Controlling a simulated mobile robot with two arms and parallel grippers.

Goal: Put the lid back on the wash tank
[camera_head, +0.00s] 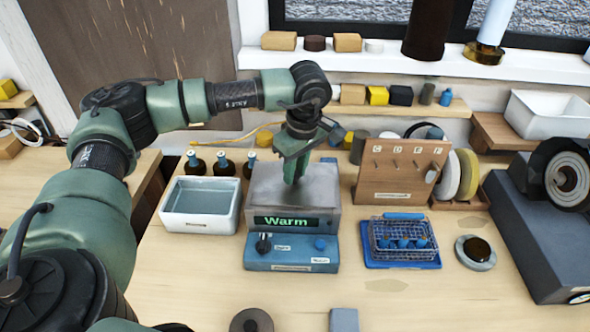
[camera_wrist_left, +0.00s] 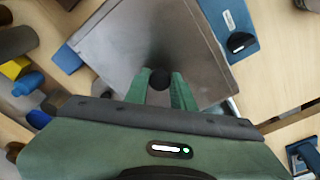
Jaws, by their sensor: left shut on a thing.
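The wash tank (camera_head: 328,216) is a grey metal box with a green "Warm" display, on a blue control base (camera_head: 292,258) in the middle of the bench. The grey metal lid (camera_head: 265,184) is over the top of the tank and also fills the middle of the left wrist view (camera_wrist_left: 130,45). My left gripper (camera_head: 292,178) points down over the lid. In the left wrist view its green fingers are shut on the lid's black knob (camera_wrist_left: 159,78). I cannot tell whether the lid rests fully on the rim. My right gripper is not in view.
A white basin (camera_head: 200,222) stands left of the tank, with dark bottles (camera_head: 223,166) behind it. A wooden peg board (camera_head: 392,185) and a blue tray with a wire rack (camera_head: 402,262) stand to the right. A grey machine (camera_head: 530,240) stands far right. The front bench is mostly clear.

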